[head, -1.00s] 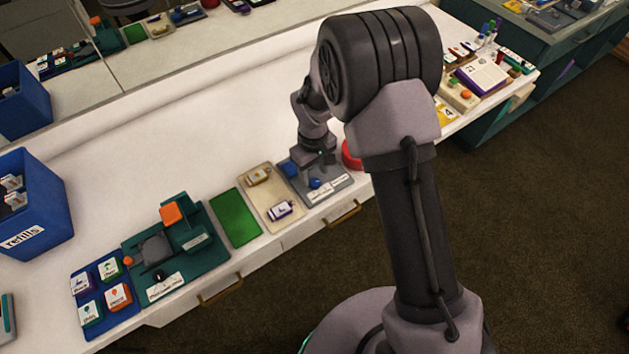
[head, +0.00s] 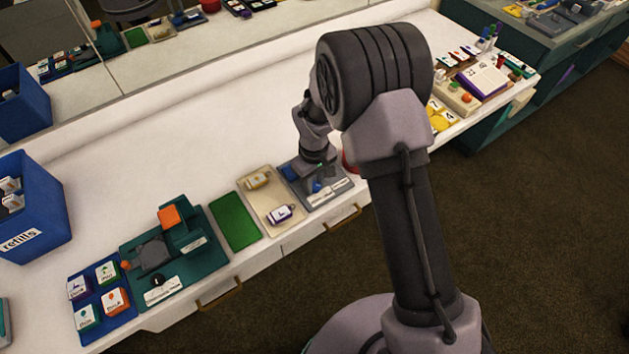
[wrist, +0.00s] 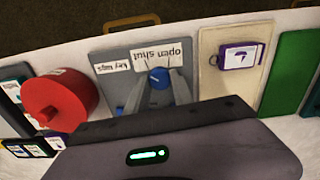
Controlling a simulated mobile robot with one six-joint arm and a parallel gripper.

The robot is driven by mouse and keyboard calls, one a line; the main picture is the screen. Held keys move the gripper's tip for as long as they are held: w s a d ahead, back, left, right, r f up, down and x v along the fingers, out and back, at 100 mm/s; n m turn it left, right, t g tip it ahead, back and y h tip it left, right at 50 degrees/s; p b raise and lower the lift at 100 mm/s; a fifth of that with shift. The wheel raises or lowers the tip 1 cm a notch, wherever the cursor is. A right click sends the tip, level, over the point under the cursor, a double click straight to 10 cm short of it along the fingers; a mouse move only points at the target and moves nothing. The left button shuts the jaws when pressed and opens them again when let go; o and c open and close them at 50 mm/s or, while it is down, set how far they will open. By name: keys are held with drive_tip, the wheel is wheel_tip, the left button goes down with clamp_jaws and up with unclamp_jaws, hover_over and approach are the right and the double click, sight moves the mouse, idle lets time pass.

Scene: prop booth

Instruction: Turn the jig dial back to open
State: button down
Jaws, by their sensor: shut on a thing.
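The jig is a grey plate (head: 334,194) at the front edge of the white counter, with a white label reading "open" and "shut". The blue dial (wrist: 158,76) stands between my two fingers, near the label. My gripper (wrist: 157,88) is shut on the dial from above. In the head view my gripper (head: 319,178) hides most of the dial. I cannot tell which word the dial points to.
Left of the jig is a beige tray (head: 262,209) with two small labelled items, then a green mat (head: 234,221) and a green fixture (head: 205,262). A red round object (wrist: 60,98) stands close on the jig's other side. The counter behind is clear.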

drive_tip(key=shift+m, duration=0.3)
drive_tip(key=m+b, duration=0.1)
drive_tip(key=m, duration=0.3)
drive_tip(key=shift+m, duration=0.3)
drive_tip(key=m+b, duration=0.1)
drive_tip(key=m, duration=0.3)
drive_tip(key=shift+m+b, duration=0.3)
drive_tip(key=m+b, duration=0.1)
drive_tip(key=m, duration=0.4)
drive_tip(key=shift+d+b, duration=0.1)
drive_tip(key=shift+b, duration=0.25)
drive_tip(key=m+b, duration=0.1)
drive_tip(key=m, duration=0.4)
drive_tip(key=c, duration=1.1)
unclamp_jaws()
